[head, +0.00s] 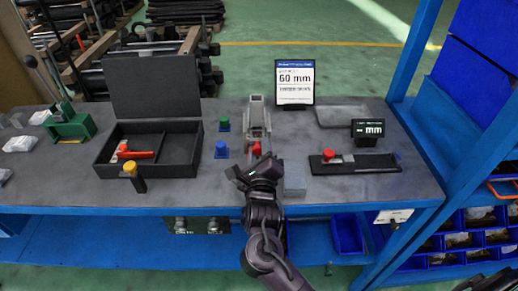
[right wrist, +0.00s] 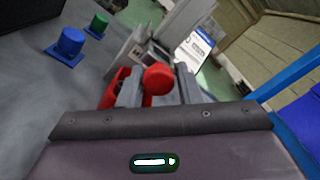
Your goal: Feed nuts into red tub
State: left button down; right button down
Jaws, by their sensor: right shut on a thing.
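My right gripper (head: 257,166) reaches over the bench to the front of an upright grey device (head: 258,118). In the right wrist view its two grey fingers (right wrist: 158,88) are shut on a round red knob (right wrist: 158,77). In the head view red shows just beyond the fingers (head: 256,149), largely hidden by the gripper. Another red part (right wrist: 112,88) shows left of the fingers in the wrist view; I cannot tell whether it is a tub. I can make out no loose nuts. My left gripper is not in view.
A blue knob block (head: 221,150) and a green one (head: 224,124) stand left of the device. An open black case (head: 185,170) lies further left. A black gauge with a red knob (head: 329,155) lies right. A "60 mm" sign (head: 294,82) stands behind.

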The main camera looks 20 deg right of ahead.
jog(key=c, duration=1.4)
grip_release()
jog(key=shift+a, duration=0.2)
jog(key=shift+c, duration=0.2)
jog(key=o, duration=0.3)
jog(key=shift+s+a+r, duration=0.1)
jog(key=shift+s, duration=0.05)
jog(key=shift+s+f, duration=0.2)
jog(key=shift+s, duration=0.25)
jog(key=b+v, duration=0.1)
jog(key=v, duration=0.2)
jog(key=b+v, duration=0.1)
jog(key=v, duration=0.3)
jog(key=shift+a+r, duration=0.1)
jog(key=shift+r, duration=0.15)
